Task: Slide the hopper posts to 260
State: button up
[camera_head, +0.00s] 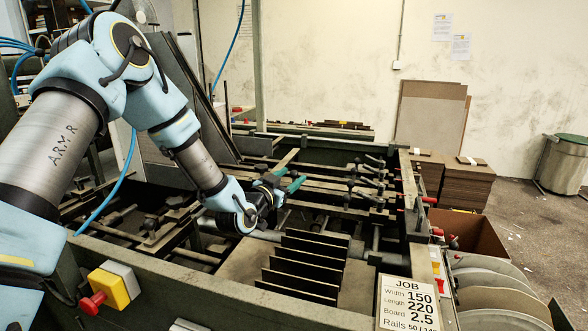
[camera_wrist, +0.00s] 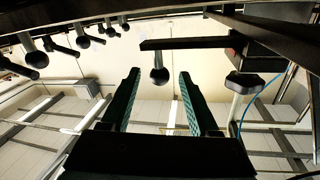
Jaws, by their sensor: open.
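My gripper (camera_head: 293,179) reaches over the middle of the feeder frame. In the wrist view my gripper (camera_wrist: 158,85) is open, its two dark green fingers apart. A black ball knob (camera_wrist: 159,75) on a short stem shows between the fingertips, below a dark bar (camera_wrist: 185,43); I cannot tell whether it is within their reach, and neither finger visibly touches it. I cannot tell which parts are the hopper posts. No scale reading is legible. The job card (camera_head: 407,302) reads width 150, length 220, board 2.5, and rails, partly cut off.
Several upright dark plates (camera_head: 305,265) stand in front of my gripper. Rows of black-knobbed levers (camera_head: 370,180) lie to its right. A star-shaped black knob (camera_wrist: 245,82) is right of the fingers. A yellow box with a red button (camera_head: 108,288) sits on the front rail.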

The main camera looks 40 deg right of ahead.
jog(key=shift+x, duration=1.15)
grip_shut()
dwell(0.6)
